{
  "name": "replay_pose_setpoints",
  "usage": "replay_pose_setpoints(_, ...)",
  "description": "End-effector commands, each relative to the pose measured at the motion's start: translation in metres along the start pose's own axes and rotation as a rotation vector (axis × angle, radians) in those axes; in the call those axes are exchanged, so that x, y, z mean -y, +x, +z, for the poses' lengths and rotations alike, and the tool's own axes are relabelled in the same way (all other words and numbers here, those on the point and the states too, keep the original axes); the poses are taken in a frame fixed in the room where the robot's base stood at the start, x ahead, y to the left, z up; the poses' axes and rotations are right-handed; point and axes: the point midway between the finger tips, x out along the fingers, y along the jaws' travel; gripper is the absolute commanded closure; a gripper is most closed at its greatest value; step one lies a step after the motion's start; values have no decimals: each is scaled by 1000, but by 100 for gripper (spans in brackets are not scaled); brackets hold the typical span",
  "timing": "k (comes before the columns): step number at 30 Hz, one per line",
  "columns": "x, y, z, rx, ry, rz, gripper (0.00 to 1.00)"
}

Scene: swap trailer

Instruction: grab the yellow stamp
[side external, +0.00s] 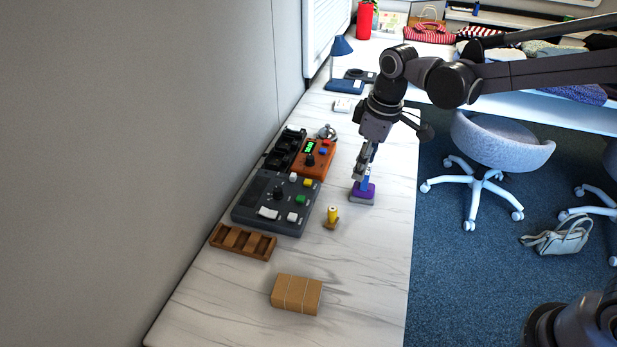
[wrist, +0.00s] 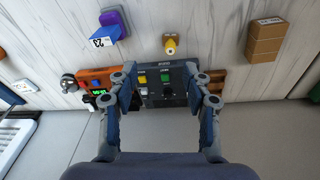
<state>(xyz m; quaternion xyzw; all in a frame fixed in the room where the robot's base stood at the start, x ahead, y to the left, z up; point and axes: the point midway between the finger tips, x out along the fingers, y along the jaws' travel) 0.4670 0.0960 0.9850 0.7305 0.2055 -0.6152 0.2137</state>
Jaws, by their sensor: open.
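The yellow stamp (side external: 332,214) stands upright on its brown base on the white marble counter, right of the dark grey control box. It also shows in the wrist view (wrist: 171,45), near the top middle, beyond the fingertips. My gripper (side external: 361,172) is above the counter, beside a purple block with a blue-and-white tag, and farther back than the stamp. In the wrist view my gripper (wrist: 168,88) has its two fingers spread wide, with nothing held between them. The dark box shows below and between the fingers. In the side view the fingertips partly overlap the tag.
The purple block (side external: 362,196) stands close to my gripper. The dark grey control box (side external: 255,212) and orange box (side external: 314,165) line the wall side. A wooden tray (side external: 242,252) and cardboard box (side external: 297,300) are nearer the front. Bare counter surrounds the stamp's right side.

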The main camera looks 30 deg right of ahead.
Motion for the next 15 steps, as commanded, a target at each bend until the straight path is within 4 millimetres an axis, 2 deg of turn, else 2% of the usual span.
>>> replay_pose_setpoints(1,2,11,-11,20,-33,-12,50)
replay_pose_setpoints(6,10,46,-36,87,-134,-49,50)
replay_pose_setpoints(10,16,66,-47,124,-188,-71,50)
replay_pose_setpoints(15,20,80,-52,145,-221,-84,50)
